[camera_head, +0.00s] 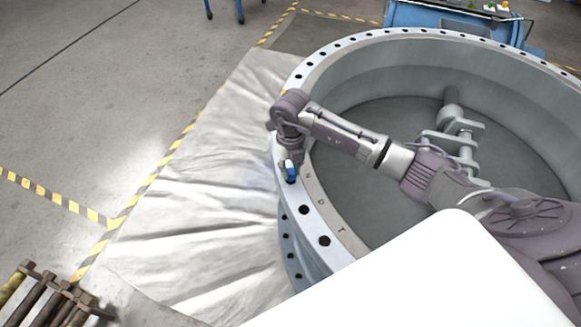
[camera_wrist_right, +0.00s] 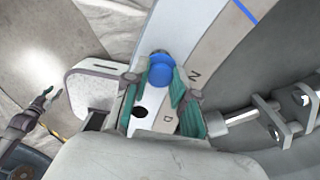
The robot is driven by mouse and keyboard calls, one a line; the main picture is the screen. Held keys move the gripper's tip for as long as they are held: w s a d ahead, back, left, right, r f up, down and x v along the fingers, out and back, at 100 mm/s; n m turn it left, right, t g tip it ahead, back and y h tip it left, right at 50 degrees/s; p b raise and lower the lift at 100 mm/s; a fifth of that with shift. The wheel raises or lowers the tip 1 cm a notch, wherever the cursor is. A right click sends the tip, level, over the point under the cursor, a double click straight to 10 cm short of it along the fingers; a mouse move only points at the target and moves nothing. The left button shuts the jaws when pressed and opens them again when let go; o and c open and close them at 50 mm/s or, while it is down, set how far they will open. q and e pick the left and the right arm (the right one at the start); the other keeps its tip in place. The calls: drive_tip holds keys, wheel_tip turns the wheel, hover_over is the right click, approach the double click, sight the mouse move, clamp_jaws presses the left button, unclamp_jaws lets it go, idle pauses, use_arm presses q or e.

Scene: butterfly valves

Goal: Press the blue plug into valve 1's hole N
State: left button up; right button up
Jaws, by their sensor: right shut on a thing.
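Valve 1 (camera_head: 306,205) is a large grey ring whose pale top flange has a row of dark holes and letters. The blue plug (camera_head: 291,171) shows at the flange's left side, under my right gripper (camera_head: 290,164). In the right wrist view the blue plug (camera_wrist_right: 161,70) sits between the green fingertips of my right gripper (camera_wrist_right: 161,84), which is shut on it. The letter N (camera_wrist_right: 194,76) is on the flange right beside the plug. The plug hides any hole under it, and I cannot tell whether its tip is in.
A bare hole (camera_wrist_right: 141,111) lies close by on the flange. A pale plate marked 1 (camera_wrist_right: 92,88) stands at its outer side. A shaft with brackets (camera_head: 455,135) is inside the ring. A wrinkled sheet (camera_head: 195,205) covers the floor at left; a blue cart (camera_head: 455,18) is behind.

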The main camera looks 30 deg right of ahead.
drive_tip(key=shift+f+b, duration=0.7)
drive_tip(key=shift+f, duration=0.25)
idle(1.2)
drive_tip(key=shift+f, duration=0.25)
drive_tip(key=o, duration=1.4)
drive_tip(key=shift+c, duration=0.2)
drive_tip(key=shift+r+p, duration=2.2)
drive_tip(key=shift+r, duration=0.9)
drive_tip(key=shift+f, duration=0.1)
